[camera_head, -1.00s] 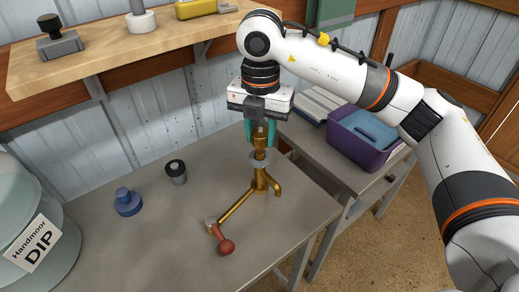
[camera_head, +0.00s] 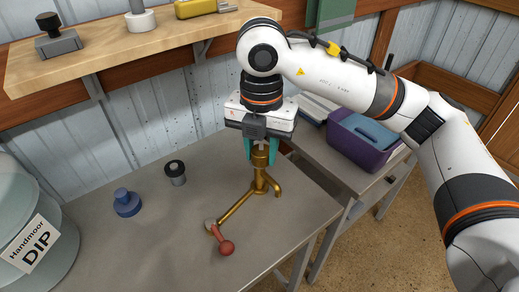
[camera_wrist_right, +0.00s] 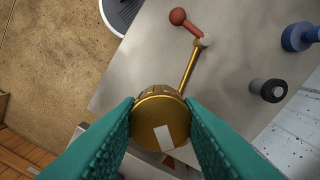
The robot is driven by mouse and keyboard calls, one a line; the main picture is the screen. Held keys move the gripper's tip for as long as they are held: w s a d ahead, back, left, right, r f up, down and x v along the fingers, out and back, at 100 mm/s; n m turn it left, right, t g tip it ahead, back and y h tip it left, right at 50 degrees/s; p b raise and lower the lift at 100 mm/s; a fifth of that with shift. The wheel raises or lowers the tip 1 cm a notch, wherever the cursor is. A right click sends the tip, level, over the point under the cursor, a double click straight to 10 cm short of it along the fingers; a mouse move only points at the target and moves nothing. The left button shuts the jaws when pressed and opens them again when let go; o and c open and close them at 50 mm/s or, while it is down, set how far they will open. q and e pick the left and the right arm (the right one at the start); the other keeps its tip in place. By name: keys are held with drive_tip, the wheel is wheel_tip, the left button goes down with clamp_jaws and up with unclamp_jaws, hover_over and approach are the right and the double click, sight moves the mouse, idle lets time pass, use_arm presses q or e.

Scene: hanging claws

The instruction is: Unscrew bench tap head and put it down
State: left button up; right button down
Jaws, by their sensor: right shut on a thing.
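The brass bench tap (camera_head: 260,184) stands upright near the right side of the grey bench. Its round brass head (camera_wrist_right: 160,122) has a white mark in the right wrist view. My right gripper (camera_head: 260,155) points down over the tap, its teal fingers shut on opposite sides of the head. The fingers also show in the wrist view (camera_wrist_right: 160,115). The head is at the top of the tap; I cannot tell whether it is still threaded on. A long brass rod (camera_head: 236,204) runs from the tap to a red-knobbed handle (camera_head: 226,247). My left gripper is out of view.
A blue knob-shaped part (camera_head: 127,203) and a black-topped grey cylinder (camera_head: 175,172) stand on the bench (camera_head: 150,245). A labelled drum (camera_head: 35,225) is at the left. A purple bin (camera_head: 362,142) is on the right side table. A wooden shelf (camera_head: 110,62) hangs above.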

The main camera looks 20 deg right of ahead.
drive_tip(key=shift+s+a, duration=0.2)
drive_tip(key=shift+s, duration=0.5)
drive_tip(key=shift+s+a, duration=0.2)
drive_tip(key=shift+s, duration=0.5)
drive_tip(key=shift+s+a, duration=0.2)
drive_tip(key=shift+s, duration=0.5)
drive_tip(key=w+d+f+m, duration=0.1)
drive_tip(key=d+f+m, duration=0.2)
drive_tip(key=m, duration=1.1)
drive_tip(key=d+f+m, duration=0.4)
drive_tip(key=f+m, duration=0.2)
drive_tip(key=m, duration=0.8)
drive_tip(key=shift+w+d+f+m, duration=0.2)
drive_tip(key=shift+w+f+m, duration=0.05)
drive_tip(key=shift+w+m, duration=0.1)
drive_tip(key=shift+a, duration=0.1)
